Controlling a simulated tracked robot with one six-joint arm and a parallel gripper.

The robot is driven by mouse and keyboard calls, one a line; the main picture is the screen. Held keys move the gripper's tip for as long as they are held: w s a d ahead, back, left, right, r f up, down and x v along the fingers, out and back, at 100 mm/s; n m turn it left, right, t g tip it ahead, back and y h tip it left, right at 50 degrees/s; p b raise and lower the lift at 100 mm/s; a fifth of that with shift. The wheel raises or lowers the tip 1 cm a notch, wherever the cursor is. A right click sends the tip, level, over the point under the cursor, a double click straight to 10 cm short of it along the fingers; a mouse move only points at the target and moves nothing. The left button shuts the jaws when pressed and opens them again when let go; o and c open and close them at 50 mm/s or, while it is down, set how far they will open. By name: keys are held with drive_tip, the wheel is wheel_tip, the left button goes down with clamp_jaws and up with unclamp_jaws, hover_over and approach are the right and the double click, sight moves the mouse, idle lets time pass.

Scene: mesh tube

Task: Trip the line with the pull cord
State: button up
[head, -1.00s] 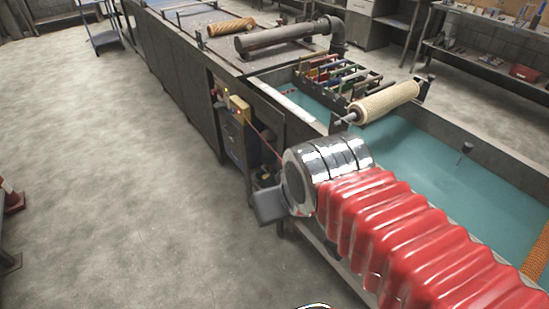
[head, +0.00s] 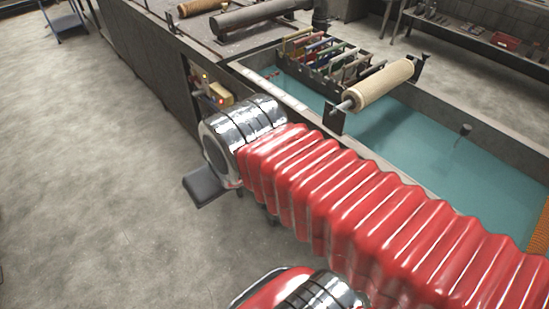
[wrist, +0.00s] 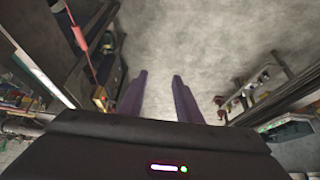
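A yellow switch box (head: 217,93) with red lights sits on the side of the dark machine in the head view. My arm's silver end covers the area below it, so no cord shows there. In the wrist view a thin pinkish-red cord (wrist: 71,17) with a thicker red part runs down the upper left, apart from the fingers. My gripper (wrist: 160,75) has its two purple fingers spread with only bare floor visible between them. In the head view the fingers are hidden behind my arm.
A tank (head: 440,150) of teal liquid lies right of my arm, with a beige roller (head: 383,84) and a rack of coloured handles (head: 322,62) over it. Concrete floor (head: 90,170) is clear on the left. A shelf frame (wrist: 265,90) stands right in the wrist view.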

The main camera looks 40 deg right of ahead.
drive_tip(key=shift+o, duration=1.1)
drive_tip(key=shift+f, duration=0.1)
drive_tip(key=w+d+f+m+g+y, duration=0.1)
drive_tip(key=w+d+f+m+y, duration=0.2)
drive_tip(key=f+m+y, duration=0.4)
drive_tip(key=w+d+f+m+y, duration=0.3)
drive_tip(key=d+f+m+y, duration=0.1)
drive_tip(key=f+m, duration=0.5)
drive_tip(key=d+f+m+t+h, duration=0.5)
drive_tip(key=d+f+m+t, duration=0.1)
drive_tip(key=d, duration=0.6)
drive_tip(key=s+d+f+m+t+h, duration=0.1)
drive_tip(key=d+f+m+t+h, duration=0.4)
drive_tip(key=d+m, duration=0.6)
wheel_tip(320, 180, down, 4)
drive_tip(key=shift+s+d+r+m+t+h, duration=0.2)
drive_tip(key=shift+d+r+m+t+h, duration=0.1)
drive_tip(key=shift+d+t, duration=0.75)
